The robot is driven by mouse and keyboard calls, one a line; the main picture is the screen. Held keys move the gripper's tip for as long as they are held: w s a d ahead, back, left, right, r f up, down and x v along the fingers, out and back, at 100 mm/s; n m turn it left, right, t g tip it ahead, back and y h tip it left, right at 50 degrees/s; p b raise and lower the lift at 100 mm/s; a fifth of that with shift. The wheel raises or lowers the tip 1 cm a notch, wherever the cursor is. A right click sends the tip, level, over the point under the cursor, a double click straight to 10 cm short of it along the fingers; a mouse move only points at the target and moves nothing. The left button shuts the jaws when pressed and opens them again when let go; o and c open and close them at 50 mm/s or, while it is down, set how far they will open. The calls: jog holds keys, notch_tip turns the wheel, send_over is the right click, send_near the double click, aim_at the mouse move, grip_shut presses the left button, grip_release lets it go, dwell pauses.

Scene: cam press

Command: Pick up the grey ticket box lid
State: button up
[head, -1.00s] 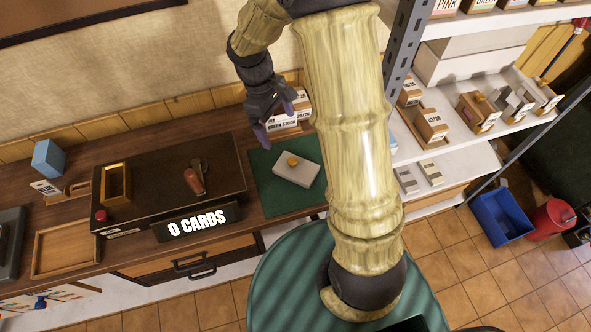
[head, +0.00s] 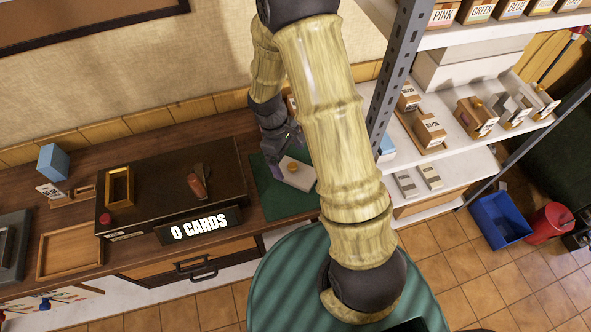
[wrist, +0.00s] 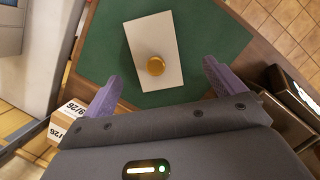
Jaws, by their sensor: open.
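The grey ticket box lid (head: 299,174) lies flat on a green mat (head: 277,203) on the counter. It has a round gold knob (head: 293,167) on top. In the wrist view the lid (wrist: 148,35) is a pale rectangle, with its knob (wrist: 156,66) just beyond the fingertips. My gripper (wrist: 160,70) is open and empty, with one purple finger on each side of the lid's line, above it. In the head view my gripper (head: 283,150) is at the lid's far left side, and my arm hides part of the mat and the lid's right end.
A black press with a "0 CARDS" sign (head: 199,226) stands left of the mat. A shelf rack (head: 460,145) with small boxes stands at the right. A labelled box (wrist: 70,118) is close to the left finger in the wrist view.

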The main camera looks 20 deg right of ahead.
aim_at(294, 166)
jog(key=shift+x, duration=0.85)
jog(key=x, duration=0.1)
jog(key=p+x, duration=0.1)
jog(key=x, duration=0.1)
jog(key=p+x, duration=0.1)
jog(key=shift+w+d+f, duration=0.3)
jog(key=shift+d+f, duration=0.05)
jog(key=shift+f, duration=0.05)
jog(key=shift+s+f, duration=0.15)
jog(key=c, duration=1)
jog(key=shift+c, duration=0.3)
